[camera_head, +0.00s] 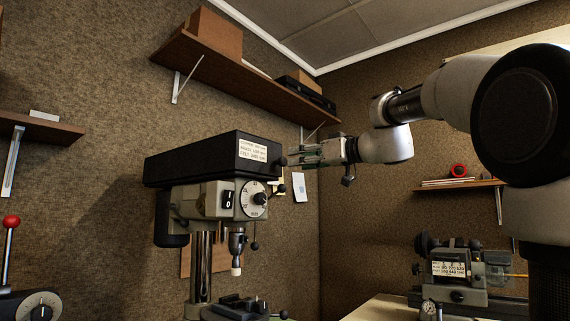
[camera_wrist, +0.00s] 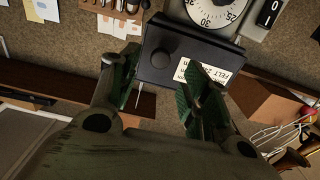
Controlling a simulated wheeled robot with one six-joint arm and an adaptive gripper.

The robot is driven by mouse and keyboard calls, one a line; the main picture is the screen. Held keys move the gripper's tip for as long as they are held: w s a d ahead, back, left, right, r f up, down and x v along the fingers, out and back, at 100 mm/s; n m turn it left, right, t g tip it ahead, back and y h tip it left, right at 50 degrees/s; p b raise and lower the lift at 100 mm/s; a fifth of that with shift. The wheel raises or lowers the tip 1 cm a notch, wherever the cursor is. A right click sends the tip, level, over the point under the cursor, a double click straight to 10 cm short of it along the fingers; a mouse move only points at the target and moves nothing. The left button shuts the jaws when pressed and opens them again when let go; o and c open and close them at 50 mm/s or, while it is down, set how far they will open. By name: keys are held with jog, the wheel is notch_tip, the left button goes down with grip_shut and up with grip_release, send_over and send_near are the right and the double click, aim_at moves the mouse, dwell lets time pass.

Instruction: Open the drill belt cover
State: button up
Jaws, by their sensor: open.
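The black belt cover (camera_head: 195,158) sits closed on top of the drill press (camera_head: 225,200), with a white label on its front end. A small dark knob (camera_head: 282,161) projects from that end. My gripper (camera_head: 291,160) is at the right of the cover, its fingertips close to the knob. In the wrist view, turned over, the front of the cover (camera_wrist: 190,50) and its round knob (camera_wrist: 161,58) show beyond my gripper (camera_wrist: 160,92). The green-padded fingers are open, with the knob roughly between their lines. I cannot tell whether they touch it.
A wooden shelf (camera_head: 245,82) with boxes runs along the wall above the drill. A lathe-like machine (camera_head: 460,270) stands on the bench at lower right. A red-knobbed lever (camera_head: 11,222) is at lower left. Open air lies to the right below my arm.

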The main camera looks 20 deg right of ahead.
aim_at(285, 161)
jog(key=x, duration=0.7)
jog(key=shift+w+a, duration=0.1)
jog(key=shift+f, duration=0.1)
grip_shut()
